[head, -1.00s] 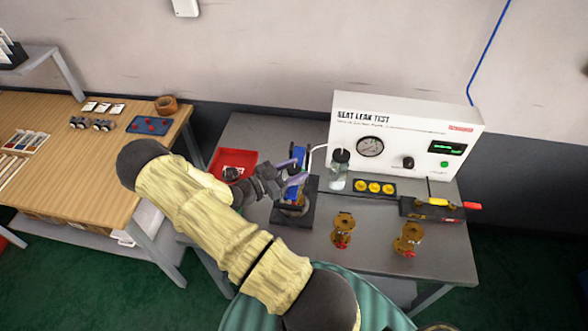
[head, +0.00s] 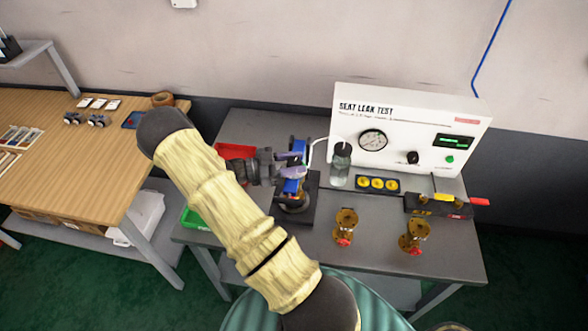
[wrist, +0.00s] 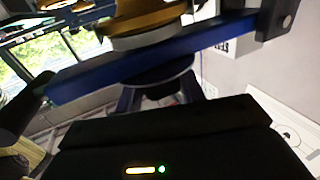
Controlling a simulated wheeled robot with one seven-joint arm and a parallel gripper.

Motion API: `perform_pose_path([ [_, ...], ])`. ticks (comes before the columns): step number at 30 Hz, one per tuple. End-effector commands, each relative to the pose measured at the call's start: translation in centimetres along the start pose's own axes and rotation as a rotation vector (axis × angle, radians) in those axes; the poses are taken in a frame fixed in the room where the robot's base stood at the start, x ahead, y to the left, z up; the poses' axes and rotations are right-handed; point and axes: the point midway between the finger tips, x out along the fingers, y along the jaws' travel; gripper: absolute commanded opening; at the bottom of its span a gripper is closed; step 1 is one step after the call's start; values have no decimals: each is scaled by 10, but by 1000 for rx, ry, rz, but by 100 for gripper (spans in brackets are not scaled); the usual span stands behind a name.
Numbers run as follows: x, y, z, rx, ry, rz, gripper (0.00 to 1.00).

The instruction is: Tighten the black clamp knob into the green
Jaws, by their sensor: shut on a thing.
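A blue clamp fixture (head: 293,187) stands on a dark base plate on the grey bench, left of the tester. My gripper (head: 292,166) reaches it from the left, its purple fingers at the upper part of the fixture. The fingers are shut on the black clamp knob, which they largely hide in the head view. The wrist view shows a blue bar (wrist: 150,62) close up, tilted, with a brass part (wrist: 150,20) beside it. A dark shape with a yellow bar and a green dot fills the lower part there. I cannot make out a green zone on the clamp.
The white seat leak tester (head: 410,125) stands behind, with a clear bottle (head: 340,165) close to the fixture. Two brass valves (head: 346,226) stand to the right. A red tray (head: 236,151) lies behind my wrist, and a green bin (head: 194,219) is left of my forearm.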

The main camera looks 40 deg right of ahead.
Motion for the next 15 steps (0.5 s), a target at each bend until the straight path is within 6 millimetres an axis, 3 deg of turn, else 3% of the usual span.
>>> perform_pose_path([
  [1,1,-2,6,7,-4,47,16],
  [15,1,-1,4,3,-3,459,16],
])
